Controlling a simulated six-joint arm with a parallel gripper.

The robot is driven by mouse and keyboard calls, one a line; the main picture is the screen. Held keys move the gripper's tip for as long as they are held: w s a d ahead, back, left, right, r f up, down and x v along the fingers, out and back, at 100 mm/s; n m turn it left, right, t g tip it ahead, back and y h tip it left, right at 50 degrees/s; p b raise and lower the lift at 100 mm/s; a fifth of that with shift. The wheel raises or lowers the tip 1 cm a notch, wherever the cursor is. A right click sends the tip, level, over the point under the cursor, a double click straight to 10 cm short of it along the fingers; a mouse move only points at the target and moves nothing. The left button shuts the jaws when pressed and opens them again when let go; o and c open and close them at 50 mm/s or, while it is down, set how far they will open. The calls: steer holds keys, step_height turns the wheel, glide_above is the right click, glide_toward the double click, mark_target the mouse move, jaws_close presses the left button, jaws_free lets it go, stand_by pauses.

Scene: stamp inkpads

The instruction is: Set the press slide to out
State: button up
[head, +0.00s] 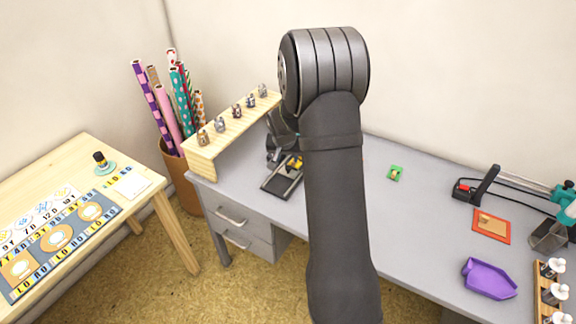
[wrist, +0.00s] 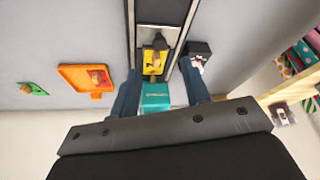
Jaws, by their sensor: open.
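The press (head: 268,186) stands on the grey desk, left of my arm, with a dark frame and a pale bed. In the wrist view its dark-edged track (wrist: 132,14) runs up to the top edge. A yellow block (wrist: 152,68) with a black knob sits on this track; I take it to be the slide, and yellow also shows in the head view. My gripper (wrist: 158,74) is open, its blue-grey fingers on either side of the yellow block and a teal block (wrist: 156,96). I cannot tell whether they touch. My arm hides part of the press in the head view.
A wooden shelf (head: 200,165) with several small stamps stands close left of the press. Right of my arm are a green pad (head: 395,173), an orange tray (head: 504,237), a black-and-red device (head: 466,190) and a purple tray (head: 487,279). The desk between is mostly clear.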

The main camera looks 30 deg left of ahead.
mark_target(288, 167)
steer(key=x, duration=0.7)
steer(key=shift+w+f, duration=0.1)
steer(key=shift+f, duration=0.15)
jaws_close()
